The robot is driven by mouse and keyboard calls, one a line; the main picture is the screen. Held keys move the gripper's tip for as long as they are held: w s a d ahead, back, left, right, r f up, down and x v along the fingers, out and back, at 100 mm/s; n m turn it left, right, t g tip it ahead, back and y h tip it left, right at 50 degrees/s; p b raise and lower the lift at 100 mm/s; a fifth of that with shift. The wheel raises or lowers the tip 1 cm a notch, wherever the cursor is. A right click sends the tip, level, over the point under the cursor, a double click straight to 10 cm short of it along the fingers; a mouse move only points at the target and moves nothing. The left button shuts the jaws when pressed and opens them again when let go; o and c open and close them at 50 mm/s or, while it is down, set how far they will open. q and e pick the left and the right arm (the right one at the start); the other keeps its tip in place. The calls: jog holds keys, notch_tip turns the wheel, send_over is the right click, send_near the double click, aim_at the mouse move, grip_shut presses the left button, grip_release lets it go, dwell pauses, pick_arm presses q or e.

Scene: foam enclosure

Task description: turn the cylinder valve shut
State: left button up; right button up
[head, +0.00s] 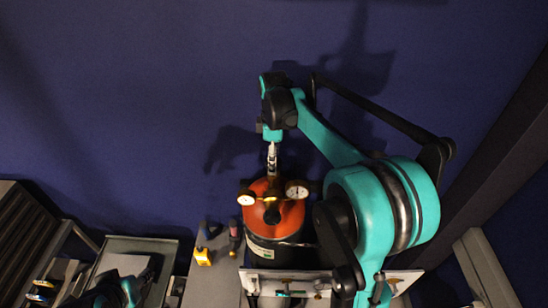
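The gas cylinder (286,221) stands upright, with an orange shoulder, a dark body and a pale label. Brass fittings with two round white gauges (296,191) sit at its top. My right gripper (272,160) points down from above at the valve on top of the cylinder. Its narrow silver fingers are close together there. I cannot tell whether they touch or grip the valve, since the handle is not clear behind them. My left arm shows only as teal and black parts at the bottom left edge; its fingers are not clear.
A yellow tool (203,256) and a dark red-and-black tool (235,237) stand on the grey surface left of the cylinder. A grey tray (142,244) lies further left, beside a dark slatted rack (24,228). A pale panel with fittings (263,273) runs in front of the cylinder. The blue wall is behind.

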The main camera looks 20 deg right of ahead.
jog(key=shift+w, duration=0.1)
jog(key=c, duration=1.2)
jog(key=shift+o, duration=0.2)
